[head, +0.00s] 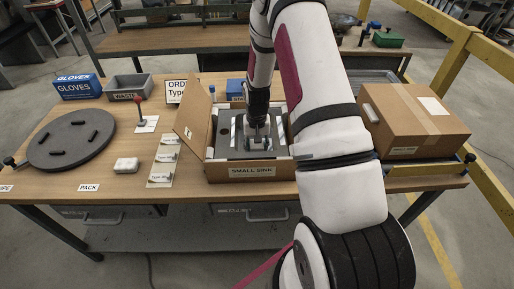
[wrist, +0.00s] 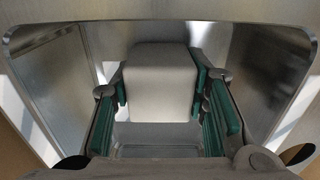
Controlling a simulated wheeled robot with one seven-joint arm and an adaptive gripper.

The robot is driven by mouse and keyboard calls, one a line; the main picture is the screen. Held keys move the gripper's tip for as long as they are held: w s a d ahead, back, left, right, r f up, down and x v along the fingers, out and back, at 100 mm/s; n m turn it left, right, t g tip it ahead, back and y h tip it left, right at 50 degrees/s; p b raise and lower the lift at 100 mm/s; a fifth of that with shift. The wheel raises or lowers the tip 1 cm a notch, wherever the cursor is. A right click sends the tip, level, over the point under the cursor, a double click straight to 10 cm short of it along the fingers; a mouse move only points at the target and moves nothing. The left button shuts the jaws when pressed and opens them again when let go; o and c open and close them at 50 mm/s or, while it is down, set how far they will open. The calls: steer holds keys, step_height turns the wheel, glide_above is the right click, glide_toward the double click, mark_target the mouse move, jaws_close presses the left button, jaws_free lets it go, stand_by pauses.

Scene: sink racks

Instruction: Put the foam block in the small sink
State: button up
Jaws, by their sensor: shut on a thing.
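My gripper (head: 256,146) points down into the open cardboard box labelled small sink. In the wrist view its green-padded fingers (wrist: 160,88) are shut on a pale grey-white foam block (wrist: 160,66), one pad on either side. The steel walls of the small sink (wrist: 262,70) surround the block and the fingers; the grey sink (head: 222,135) also shows inside the box in the head view. I cannot tell whether the block touches the sink's floor. The gripper hides the block in the head view.
The sink's carton (head: 225,173) has a raised left flap (head: 190,118). A closed cardboard box (head: 415,120) stands to the right. A white block (head: 126,165), label cards (head: 163,160) and a round dark tray (head: 50,150) lie to the left. A red-topped lever (head: 139,112) stands behind.

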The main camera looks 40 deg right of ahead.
steer(key=shift+f, duration=0.1)
steer(key=o, duration=0.8)
steer(key=shift+o, duration=0.2)
steer(key=s+a+r+n+t, duration=0.1)
steer(key=a+r, duration=0.2)
steer(key=r, duration=0.9)
steer(key=s+a+r+n, duration=0.1)
steer(key=a+r, duration=0.2)
steer(key=r, duration=0.9)
steer(key=s+a+r+n+t, duration=0.2)
steer(key=s+a+r, duration=0.4)
steer(key=s, duration=0.4)
steer(key=s+a+r+n+t, duration=0.2)
steer(key=s+a+r, duration=0.5)
steer(key=s+r, duration=0.2)
steer(key=shift+s+a+n+b, duration=0.15)
steer(key=shift+s+n+b, duration=0.25)
steer(key=shift+s, duration=0.75)
